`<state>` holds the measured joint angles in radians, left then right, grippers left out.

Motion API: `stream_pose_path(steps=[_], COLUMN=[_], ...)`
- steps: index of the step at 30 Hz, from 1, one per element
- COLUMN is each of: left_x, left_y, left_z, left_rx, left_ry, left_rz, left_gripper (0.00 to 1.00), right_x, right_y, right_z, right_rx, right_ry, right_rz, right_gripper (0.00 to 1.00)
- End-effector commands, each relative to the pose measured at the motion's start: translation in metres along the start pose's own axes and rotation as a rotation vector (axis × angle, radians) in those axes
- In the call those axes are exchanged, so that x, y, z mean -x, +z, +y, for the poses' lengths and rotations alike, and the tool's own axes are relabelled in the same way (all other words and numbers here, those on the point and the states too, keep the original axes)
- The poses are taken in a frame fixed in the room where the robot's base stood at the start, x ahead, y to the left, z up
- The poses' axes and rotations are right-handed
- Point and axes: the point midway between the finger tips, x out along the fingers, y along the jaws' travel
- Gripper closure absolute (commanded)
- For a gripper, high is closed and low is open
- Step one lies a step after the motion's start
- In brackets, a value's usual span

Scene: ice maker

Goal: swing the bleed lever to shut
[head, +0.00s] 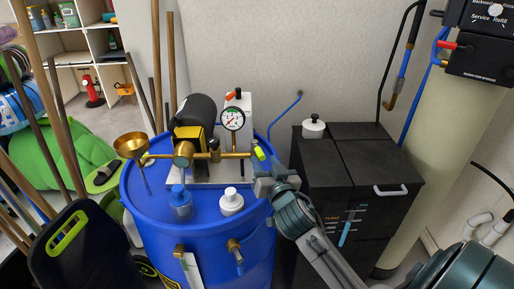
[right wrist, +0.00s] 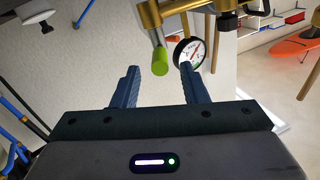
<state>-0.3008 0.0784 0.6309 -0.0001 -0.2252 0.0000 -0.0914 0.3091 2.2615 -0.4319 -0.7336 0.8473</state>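The bleed lever appears to be the yellow-green grip (head: 258,150) at the right end of the brass pipework (head: 215,156) on the blue barrel. In the right wrist view, the green grip (right wrist: 160,62) hangs from the brass pipe (right wrist: 182,7), lying between the lines of my two fingers. My right gripper (head: 268,172) is just below and right of the grip in the head view. Its fingers are apart and empty; it does not visibly touch the grip. My left gripper is not in view.
A pressure gauge (head: 232,118) stands close behind the pipework; it also shows near a fingertip in the right wrist view (right wrist: 190,50). The blue barrel (head: 150,205) carries blue and white capped bottles. A black cabinet (head: 385,160) stands to the right, and a brass funnel (head: 131,145) to the left.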

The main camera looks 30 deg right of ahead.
Motion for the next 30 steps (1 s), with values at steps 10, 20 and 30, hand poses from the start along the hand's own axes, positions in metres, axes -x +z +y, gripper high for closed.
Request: stream_pose_path(steps=[10,20,30], left_x=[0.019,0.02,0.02], left_y=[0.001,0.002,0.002], left_z=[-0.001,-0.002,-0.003], left_rx=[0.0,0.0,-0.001], left_ry=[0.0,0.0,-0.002], left_rz=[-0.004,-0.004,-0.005], left_gripper=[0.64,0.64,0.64], right_x=[-0.057,-0.066,-0.066], right_y=[-0.002,0.001,0.001], right_z=[0.0,0.0,0.0], right_rx=[0.0,0.0,0.0], right_ry=[0.001,0.0,0.0], right_rz=[-0.001,-0.002,-0.002], right_gripper=[0.6,0.6,1.0])
